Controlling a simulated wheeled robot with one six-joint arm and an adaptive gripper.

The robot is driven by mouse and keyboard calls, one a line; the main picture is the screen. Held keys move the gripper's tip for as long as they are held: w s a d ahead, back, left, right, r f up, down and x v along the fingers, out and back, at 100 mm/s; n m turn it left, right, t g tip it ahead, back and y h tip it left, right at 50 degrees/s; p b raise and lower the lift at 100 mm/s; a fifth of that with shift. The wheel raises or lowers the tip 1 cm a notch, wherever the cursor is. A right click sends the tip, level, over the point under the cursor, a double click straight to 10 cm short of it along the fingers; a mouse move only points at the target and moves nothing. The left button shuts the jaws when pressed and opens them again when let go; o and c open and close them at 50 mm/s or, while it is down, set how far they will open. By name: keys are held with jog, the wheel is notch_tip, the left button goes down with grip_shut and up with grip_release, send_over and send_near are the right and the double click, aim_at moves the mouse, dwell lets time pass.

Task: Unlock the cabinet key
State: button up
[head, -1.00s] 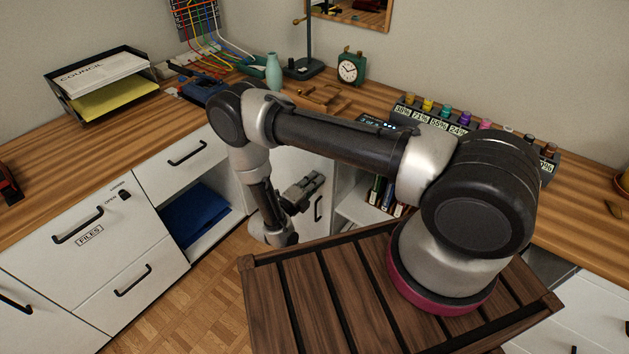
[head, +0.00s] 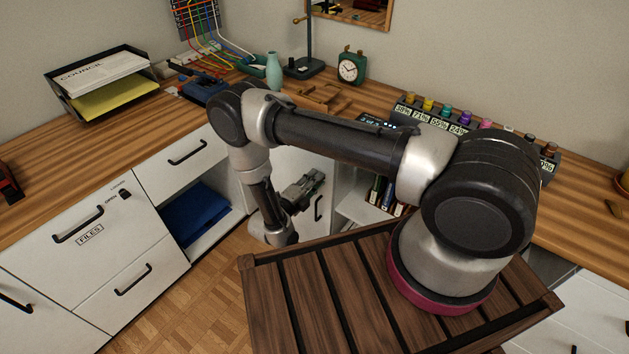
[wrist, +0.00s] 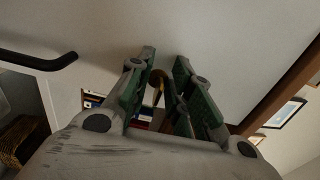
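A small black key or lock piece (head: 124,193) sits at the upper right of the white FILES drawer front (head: 140,225), beside the small words LOCKED and OPEN. Which word it points to is too small to tell. My gripper (head: 312,182) is well to the right of it, in front of the white corner cabinet door. In the wrist view my gripper's (wrist: 165,62) two green-padded fingers stand apart, with a gap between them. A small dark and yellowish thing (wrist: 158,84) shows between the fingers, apparently beyond them; I cannot tell what it is.
The FILES drawer has a black bar handle (head: 78,224). A cabinet handle (head: 318,208) is close to my gripper. Wooden floor (head: 185,310) is free before the drawers.

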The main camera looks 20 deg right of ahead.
jog(key=v, duration=1.2)
dwell(0.4)
